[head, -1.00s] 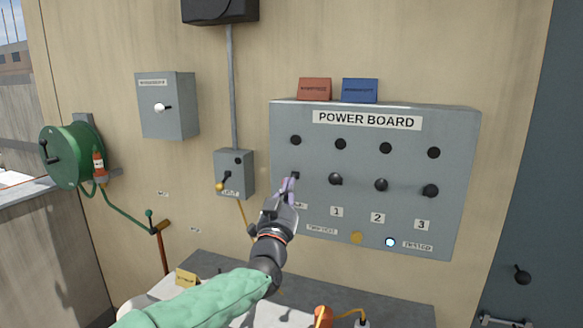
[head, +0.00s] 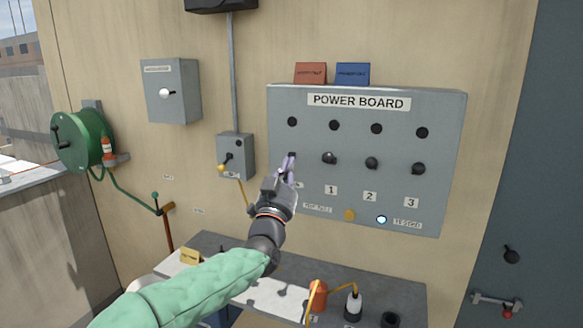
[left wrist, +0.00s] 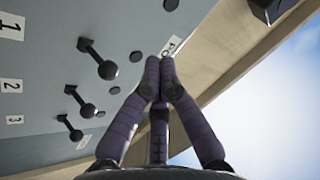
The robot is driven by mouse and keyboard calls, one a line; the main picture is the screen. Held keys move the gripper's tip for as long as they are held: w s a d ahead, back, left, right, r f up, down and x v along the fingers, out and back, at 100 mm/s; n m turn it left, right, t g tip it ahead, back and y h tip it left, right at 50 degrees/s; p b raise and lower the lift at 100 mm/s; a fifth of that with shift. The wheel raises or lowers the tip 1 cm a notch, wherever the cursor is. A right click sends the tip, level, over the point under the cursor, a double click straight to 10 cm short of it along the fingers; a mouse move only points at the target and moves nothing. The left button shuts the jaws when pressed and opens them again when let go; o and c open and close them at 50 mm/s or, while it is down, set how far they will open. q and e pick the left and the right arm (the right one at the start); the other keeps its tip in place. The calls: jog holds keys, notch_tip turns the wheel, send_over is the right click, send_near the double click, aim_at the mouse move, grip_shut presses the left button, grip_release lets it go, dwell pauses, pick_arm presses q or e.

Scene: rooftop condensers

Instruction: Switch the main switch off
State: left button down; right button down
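The grey power board (head: 365,186) hangs on the wall. Its leftmost switch, the main switch (head: 291,155), is mostly hidden behind my left gripper (head: 289,161); only a dark bit shows at the fingertips. I cannot tell its lever position or whether the fingers touch it. My left gripper is shut, its purple fingertips together in the left wrist view (left wrist: 160,62), with nothing visible between them. Switches 1 (head: 329,158), 2 (head: 371,163) and 3 (head: 418,169) have black knobbed levers. A pale blue lamp (head: 381,219) is lit at the board's bottom. My right gripper is out of view.
A small switch box (head: 236,155) with a yellow cable and a larger grey box (head: 172,90) are left of the board. A bench (head: 225,246) below holds an orange item (head: 318,294) and a bottle (head: 353,307). A green reel (head: 83,138) is far left.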

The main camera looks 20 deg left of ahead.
pick_arm(q)
jog(key=s+f, duration=0.6)
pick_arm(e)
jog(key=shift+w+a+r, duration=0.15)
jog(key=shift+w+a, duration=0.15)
pick_arm(q)
jog(key=shift+f, duration=0.15)
